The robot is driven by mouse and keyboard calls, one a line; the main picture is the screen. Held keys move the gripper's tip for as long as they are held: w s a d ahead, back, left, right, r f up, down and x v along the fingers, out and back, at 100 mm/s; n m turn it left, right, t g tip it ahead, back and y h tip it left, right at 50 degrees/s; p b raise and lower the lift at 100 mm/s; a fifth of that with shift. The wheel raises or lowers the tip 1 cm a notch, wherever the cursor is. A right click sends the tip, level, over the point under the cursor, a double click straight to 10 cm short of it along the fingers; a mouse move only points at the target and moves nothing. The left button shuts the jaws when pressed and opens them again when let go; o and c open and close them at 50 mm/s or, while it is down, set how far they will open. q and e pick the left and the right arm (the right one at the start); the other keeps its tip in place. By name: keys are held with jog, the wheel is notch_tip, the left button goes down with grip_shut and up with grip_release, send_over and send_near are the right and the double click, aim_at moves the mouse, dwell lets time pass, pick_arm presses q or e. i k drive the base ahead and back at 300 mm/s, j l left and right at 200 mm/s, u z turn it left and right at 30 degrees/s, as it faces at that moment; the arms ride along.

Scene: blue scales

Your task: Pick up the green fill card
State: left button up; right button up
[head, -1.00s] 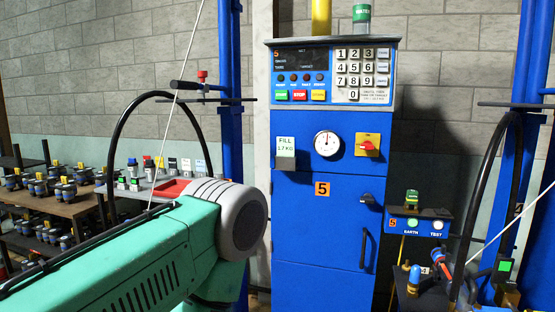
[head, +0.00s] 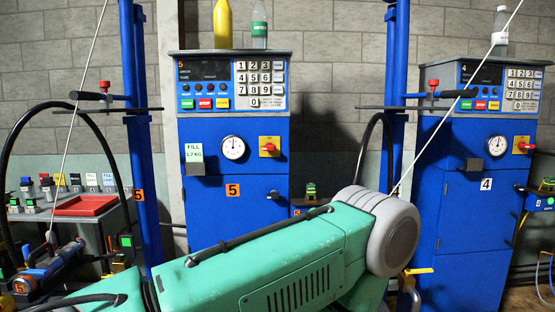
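A white card with green FILL lettering (head: 194,153) is on the front of the blue cabinet marked 5 (head: 233,215), at the upper left of its door. Its lower part sits in a small grey holder (head: 195,168). The card stands upright and faces me. Neither of my grippers is in view. A large green and grey arm link crosses the lower middle, in front of the cabinet's lower right, well apart from the card.
A second blue cabinet marked 4 (head: 465,220) stands at right, with its own grey holder (head: 497,146). Bottles (head: 259,25) stand on cabinet 5. Blue posts (head: 140,130) flank it. A bench with a red tray (head: 85,206) and hoses are at left.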

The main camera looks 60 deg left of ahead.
aim_at(193, 151)
jog(key=k+j+z, duration=0.95)
jog(key=k, duration=0.2)
